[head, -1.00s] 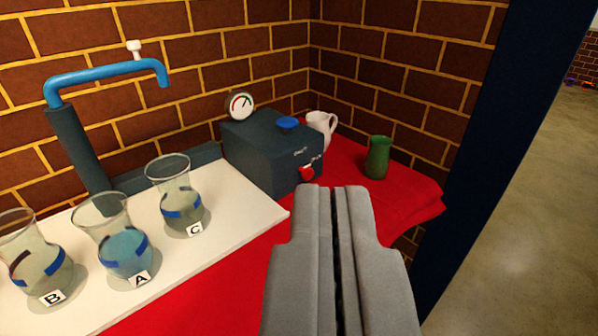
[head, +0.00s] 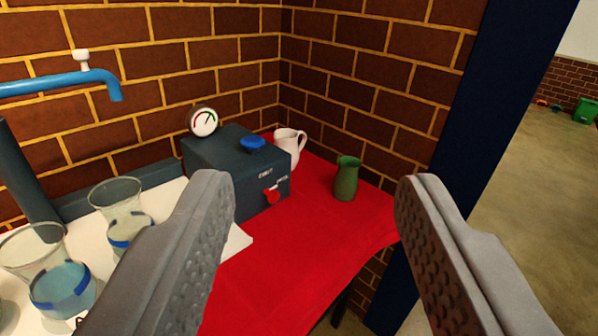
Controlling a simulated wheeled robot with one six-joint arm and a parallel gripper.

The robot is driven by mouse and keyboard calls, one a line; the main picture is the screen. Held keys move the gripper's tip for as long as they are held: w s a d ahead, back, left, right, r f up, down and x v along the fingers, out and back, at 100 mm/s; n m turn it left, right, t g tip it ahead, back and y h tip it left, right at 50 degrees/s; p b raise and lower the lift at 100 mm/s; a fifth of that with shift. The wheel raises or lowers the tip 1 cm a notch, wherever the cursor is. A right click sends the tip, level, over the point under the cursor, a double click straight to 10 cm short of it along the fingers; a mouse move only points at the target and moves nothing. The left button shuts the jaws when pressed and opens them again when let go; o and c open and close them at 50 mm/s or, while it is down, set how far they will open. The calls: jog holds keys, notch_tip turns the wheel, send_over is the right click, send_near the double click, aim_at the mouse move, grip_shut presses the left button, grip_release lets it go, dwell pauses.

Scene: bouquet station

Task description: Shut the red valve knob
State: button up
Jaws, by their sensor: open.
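The red valve knob (head: 271,196) sits low on the front face of a dark grey box (head: 215,165), near its right end. The box has a blue knob (head: 252,142) on top and a round gauge (head: 203,121) at its back left. Small white lettering shows above the red knob, too small to read surely. My gripper (head: 315,195) is wide open and empty, one finger at each side of the picture. The red knob shows between the fingers, farther off, and neither finger touches it.
A white pitcher (head: 289,147) and a green vase (head: 345,178) stand right of the box on the red cloth (head: 318,225). Glass vases (head: 118,215) stand at the left under a blue pipe (head: 60,84). A brick wall closes the back. A dark blue post (head: 490,110) stands at the right.

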jog(key=w+d+f+n+y, duration=0.2)
jog(key=w+n, duration=0.1)
jog(key=w, duration=0.8)
jog(key=w+d+f+n+y, duration=0.2)
jog(key=w+n+y, duration=0.1)
jog(key=w, duration=0.7)
jog(key=n+g+y, duration=0.3)
jog(key=g+y, duration=0.3)
jog(key=g, duration=0.2)
send_near(276, 196)
jog(key=shift+g+h, duration=0.3)
jog(key=x, duration=0.9)
jog(key=shift+w+a+r, duration=0.1)
jog(key=shift+a+r, duration=0.05)
jog(key=shift+r, duration=0.15)
jog(key=c, duration=0.9)
